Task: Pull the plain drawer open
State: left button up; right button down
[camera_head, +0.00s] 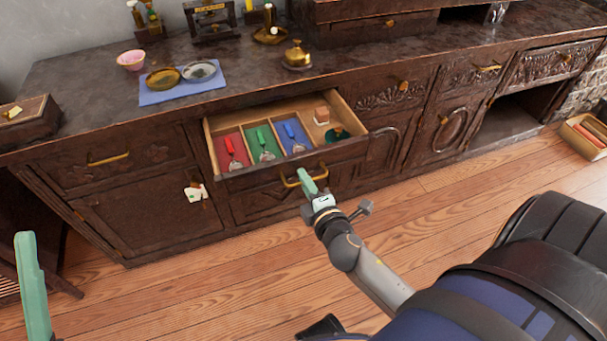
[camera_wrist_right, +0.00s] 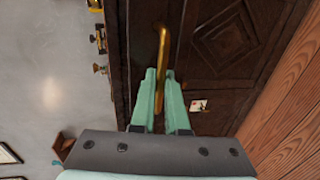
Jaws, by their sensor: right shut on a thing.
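A drawer (camera_head: 295,166) of the dark wooden cabinet stands out from its front in the head view. My right gripper (camera_head: 308,182) is shut on a brass bar handle (camera_head: 291,183) that appears to be on this drawer's front. In the right wrist view the handle (camera_wrist_right: 162,45) runs between the pale green fingertips (camera_wrist_right: 160,74). Part of the handle is hidden behind the fingers. At the lower left, only part of my left gripper (camera_head: 32,285) shows, away from the cabinet.
The cabinet top (camera_head: 100,62) bears a blue mat (camera_head: 165,95), a pink bowl (camera_head: 131,60) and a brass bell (camera_head: 297,56). A white tag (camera_head: 196,192) hangs at the left door. The wooden floor (camera_head: 200,262) before the cabinet is clear; an open box (camera_head: 580,135) stands far right.

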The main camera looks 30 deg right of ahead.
pick_arm(q)
jog(key=shift+s+a+r, duration=0.1)
jog(key=shift+s, duration=0.25)
pick_arm(e)
jog(key=shift+s+a, duration=0.15)
jog(key=shift+s, duration=0.55)
pick_arm(q)
jog(key=shift+r, duration=0.1)
pick_arm(e)
jog(key=c, duration=0.9)
grip_release()
